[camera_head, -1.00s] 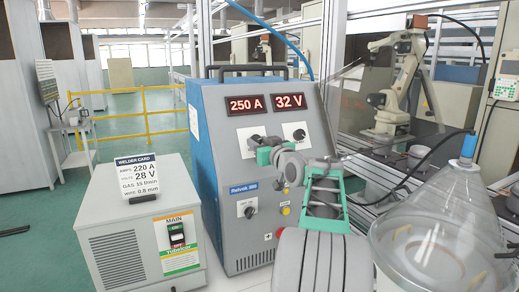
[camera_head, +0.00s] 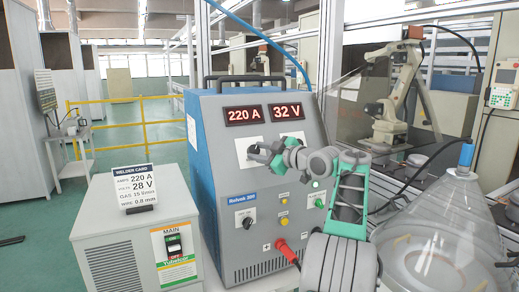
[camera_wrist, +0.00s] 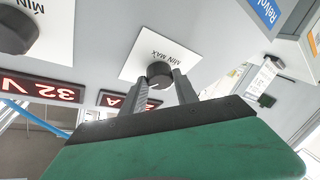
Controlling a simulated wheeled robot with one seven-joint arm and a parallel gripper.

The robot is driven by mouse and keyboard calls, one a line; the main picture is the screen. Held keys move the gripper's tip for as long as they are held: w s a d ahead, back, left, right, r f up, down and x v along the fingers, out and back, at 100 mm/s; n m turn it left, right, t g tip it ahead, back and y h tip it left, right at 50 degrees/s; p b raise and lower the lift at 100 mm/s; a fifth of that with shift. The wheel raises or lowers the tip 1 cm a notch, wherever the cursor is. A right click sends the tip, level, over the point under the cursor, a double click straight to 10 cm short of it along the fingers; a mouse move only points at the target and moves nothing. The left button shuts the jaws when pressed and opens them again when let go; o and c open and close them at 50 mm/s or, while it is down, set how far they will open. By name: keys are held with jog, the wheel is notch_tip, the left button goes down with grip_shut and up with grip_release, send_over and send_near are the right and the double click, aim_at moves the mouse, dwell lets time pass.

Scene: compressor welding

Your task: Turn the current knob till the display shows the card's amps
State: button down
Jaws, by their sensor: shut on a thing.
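The current knob (camera_wrist: 159,72) is dark and round, on a white MIN/MAX plate (camera_head: 249,152) below the red amps display (camera_head: 243,115), which reads 220 A. My gripper (camera_head: 258,154) is at this knob from the right. In the wrist view, its two grey fingers (camera_wrist: 162,90) are shut on the knob, one on each side. The welder card (camera_head: 136,183) stands on the smaller grey unit and reads 220 A, 28 V, GAS 15 l/min and 0.8 mm wire. The volts display (camera_head: 288,111) reads 32 V.
A second knob (camera_wrist: 14,30) sits beside the current knob, mostly behind my arm in the head view. Lower on the panel are another knob (camera_head: 246,223), small buttons and a red plug (camera_head: 287,250). A clear cone-shaped cover (camera_head: 440,235) stands at the right.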

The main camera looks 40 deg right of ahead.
dwell(0.4)
jog(key=c, duration=0.9)
grip_release()
jog(key=shift+c, duration=0.2)
jog(key=s+b, duration=0.1)
jog(key=s, duration=0.6)
jog(key=shift+s+d+r, duration=0.25)
jog(key=shift+s+r, duration=0.1)
jog(key=shift+r, duration=0.1)
